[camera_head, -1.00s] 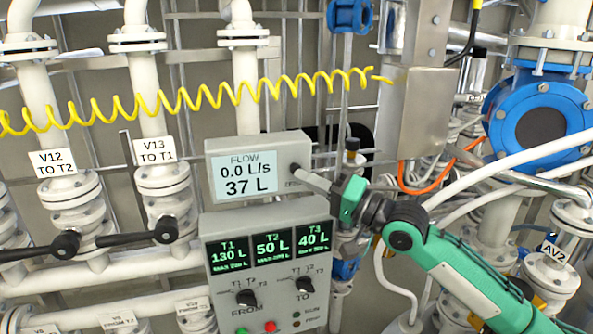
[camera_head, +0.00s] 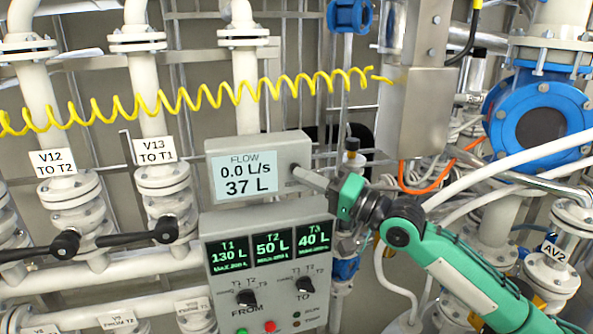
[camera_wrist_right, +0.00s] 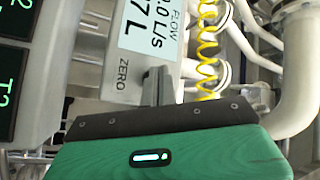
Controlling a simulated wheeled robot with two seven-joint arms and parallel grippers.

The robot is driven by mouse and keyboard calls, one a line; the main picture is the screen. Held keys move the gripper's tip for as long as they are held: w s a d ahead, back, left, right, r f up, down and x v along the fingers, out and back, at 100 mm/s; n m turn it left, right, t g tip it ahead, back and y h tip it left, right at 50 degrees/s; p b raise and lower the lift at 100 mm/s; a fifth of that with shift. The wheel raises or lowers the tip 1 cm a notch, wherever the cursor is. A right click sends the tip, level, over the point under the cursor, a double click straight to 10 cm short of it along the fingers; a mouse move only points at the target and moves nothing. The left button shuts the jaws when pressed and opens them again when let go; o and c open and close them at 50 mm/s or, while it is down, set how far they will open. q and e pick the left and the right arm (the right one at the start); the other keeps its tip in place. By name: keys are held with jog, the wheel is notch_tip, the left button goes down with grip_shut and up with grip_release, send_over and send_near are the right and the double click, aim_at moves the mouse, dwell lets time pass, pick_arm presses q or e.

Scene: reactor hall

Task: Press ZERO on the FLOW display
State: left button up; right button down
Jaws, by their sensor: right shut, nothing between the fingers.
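The FLOW display (camera_head: 247,176) is a grey box with a pale screen reading 0.0 L/s and 37 L. My right gripper (camera_head: 299,172) comes in from the right, its fingers shut and empty. The fingertips are at the right part of the box's front, beside the screen. In the right wrist view, the display (camera_wrist_right: 147,27) appears turned sideways, with the ZERO label (camera_wrist_right: 122,74) near the shut fingers (camera_wrist_right: 157,78). The ZERO button itself is hidden behind the fingers; I cannot tell whether they touch it. My left gripper is not in view.
Below is a tank panel (camera_head: 218,225) with T1, T2 and T3 readouts and FROM and TO knobs. Valves with black handles (camera_head: 167,230) stand left. A yellow coiled cable (camera_head: 200,102) hangs above, and a blue flange (camera_head: 497,118) is at right.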

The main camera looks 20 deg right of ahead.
jog(key=shift+w, duration=0.45)
dwell(0.7)
jog(key=shift+s, duration=0.15)
jog(key=shift+s+p, duration=0.4)
jog(key=shift+s, duration=0.35)
jog(key=s+p, duration=0.2)
jog(key=s, duration=0.3)
jog(key=shift+d, duration=0.1)
dwell(0.4)
